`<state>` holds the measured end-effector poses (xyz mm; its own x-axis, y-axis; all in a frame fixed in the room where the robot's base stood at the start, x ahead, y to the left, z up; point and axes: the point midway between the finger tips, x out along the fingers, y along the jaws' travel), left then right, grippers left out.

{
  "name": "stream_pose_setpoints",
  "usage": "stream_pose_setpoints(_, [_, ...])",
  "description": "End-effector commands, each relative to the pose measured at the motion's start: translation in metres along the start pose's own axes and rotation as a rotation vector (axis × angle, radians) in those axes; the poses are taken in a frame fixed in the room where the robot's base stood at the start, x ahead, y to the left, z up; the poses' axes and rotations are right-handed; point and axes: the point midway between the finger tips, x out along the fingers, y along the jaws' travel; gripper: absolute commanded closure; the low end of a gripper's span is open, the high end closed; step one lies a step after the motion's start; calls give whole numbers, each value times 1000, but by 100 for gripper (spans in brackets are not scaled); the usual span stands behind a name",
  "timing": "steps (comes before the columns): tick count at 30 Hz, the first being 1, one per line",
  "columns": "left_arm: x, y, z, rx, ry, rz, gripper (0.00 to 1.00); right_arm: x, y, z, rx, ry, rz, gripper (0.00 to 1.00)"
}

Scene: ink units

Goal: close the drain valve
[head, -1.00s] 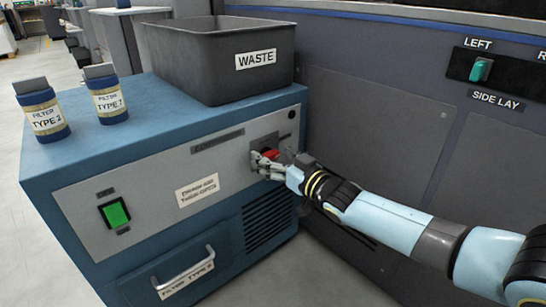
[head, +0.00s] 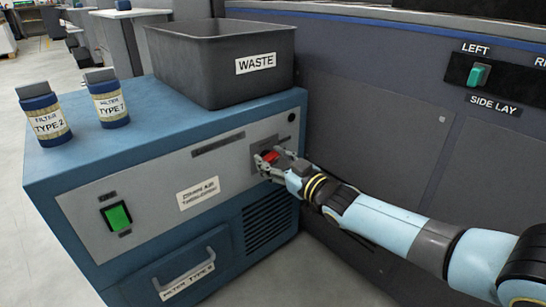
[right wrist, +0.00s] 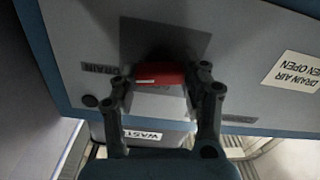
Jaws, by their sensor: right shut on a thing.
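The drain valve's red handle (head: 271,156) sits on a dark plate (right wrist: 190,35) at the right end of the blue cabinet's grey front panel. In the right wrist view the handle (right wrist: 160,74) lies roughly crosswise between the two fingers, beside a "DRAIN" label (right wrist: 100,68). My right gripper (head: 266,163) is at the panel, shut on this handle; in the right wrist view the fingers (right wrist: 163,80) flank its ends. The fingers partly hide the handle in the head view. My left gripper is not in view.
A grey "WASTE" bin (head: 190,60) stands on the cabinet (head: 140,145), with two filter jars (head: 44,116) (head: 108,100) to its left. A green switch (head: 118,215) and a drawer handle (head: 184,266) are on the front. A dark machine wall (head: 370,130) borders the right.

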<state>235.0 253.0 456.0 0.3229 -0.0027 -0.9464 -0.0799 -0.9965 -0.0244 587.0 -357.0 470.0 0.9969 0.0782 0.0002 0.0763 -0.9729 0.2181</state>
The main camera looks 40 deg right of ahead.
Motion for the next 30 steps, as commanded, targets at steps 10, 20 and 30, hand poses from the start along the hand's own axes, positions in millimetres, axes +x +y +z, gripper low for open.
stream_pose_setpoints(10, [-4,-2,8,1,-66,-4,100,0,-1,-1,-326,0,0,86])
stream_pose_setpoints(20, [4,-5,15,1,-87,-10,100,0,-3,0,-638,-1,0,86])
stream_pose_setpoints(30, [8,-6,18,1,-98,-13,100,0,-4,2,-958,-1,-1,86])
